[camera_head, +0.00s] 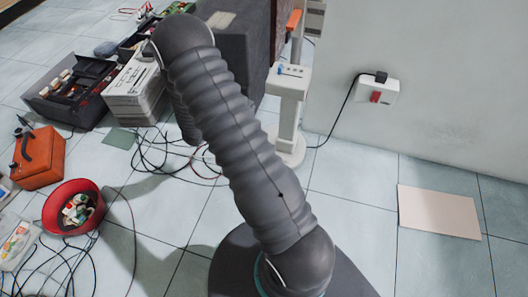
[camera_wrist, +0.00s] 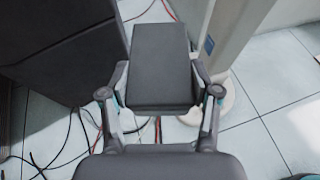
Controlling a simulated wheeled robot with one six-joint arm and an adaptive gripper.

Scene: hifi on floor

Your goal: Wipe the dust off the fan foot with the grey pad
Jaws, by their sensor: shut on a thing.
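In the wrist view my gripper (camera_wrist: 160,93) is shut on the grey pad (camera_wrist: 161,62), a dark flat block held between its two fingers. The round white fan foot (camera_wrist: 229,102) shows just beyond and to the right of the pad, partly hidden by the pad and the right finger. I cannot tell whether the pad touches it. In the head view the fan foot (camera_head: 291,151) stands on the floor at the base of the white fan post (camera_head: 289,108), partly hidden by my arm. My gripper and the pad are hidden there. I cannot make out dust on the foot.
A dark grey speaker-like box (camera_head: 238,50) stands left of the fan. Black cables (camera_head: 150,152) lie on the tiles. A cardboard sheet (camera_head: 439,211) lies right.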

